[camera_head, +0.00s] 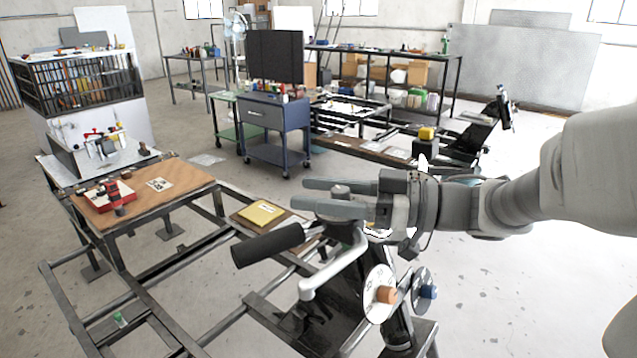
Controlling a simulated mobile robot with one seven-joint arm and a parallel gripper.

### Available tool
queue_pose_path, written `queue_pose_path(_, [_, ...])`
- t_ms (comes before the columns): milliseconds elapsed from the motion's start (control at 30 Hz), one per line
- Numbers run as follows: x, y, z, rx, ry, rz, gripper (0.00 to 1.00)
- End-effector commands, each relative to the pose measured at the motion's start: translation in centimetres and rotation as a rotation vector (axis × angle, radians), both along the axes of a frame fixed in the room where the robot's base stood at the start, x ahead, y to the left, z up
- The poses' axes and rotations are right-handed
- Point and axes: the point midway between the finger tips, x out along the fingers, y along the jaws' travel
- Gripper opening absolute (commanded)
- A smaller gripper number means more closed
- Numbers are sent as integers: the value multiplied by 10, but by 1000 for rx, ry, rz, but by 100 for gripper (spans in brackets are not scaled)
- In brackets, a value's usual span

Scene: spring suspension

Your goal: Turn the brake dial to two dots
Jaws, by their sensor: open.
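Two round dials sit low at the front, right of centre. One has a pale disc with marks and an orange-brown knob (385,295). The other has a darker disc and a blue knob (428,291). I cannot tell which is the brake dial, and the dots are too small to read. My gripper (300,194) is open, its fingers pointing left, above and to the left of both dials and apart from them. A grey round post top (341,190) shows between the fingers; I cannot tell whether they touch it.
A black handle (268,245) and a pale bent crank arm (335,265) stand just below my gripper, left of the dials. A yellow pad (260,213) lies on a board behind. A wooden table (180,178) stands left, a blue cart (275,125) farther back.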

Motion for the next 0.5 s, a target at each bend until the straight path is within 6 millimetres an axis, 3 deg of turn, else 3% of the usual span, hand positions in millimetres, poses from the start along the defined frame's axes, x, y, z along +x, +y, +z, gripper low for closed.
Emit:
queue_pose_path(67, [0, 0, 0, 0, 0, 0, 62])
queue_pose_path(400, [0, -1, 0, 0, 0, 0, 1])
queue_pose_path(500, [0, -1, 0, 0, 0, 0, 0])
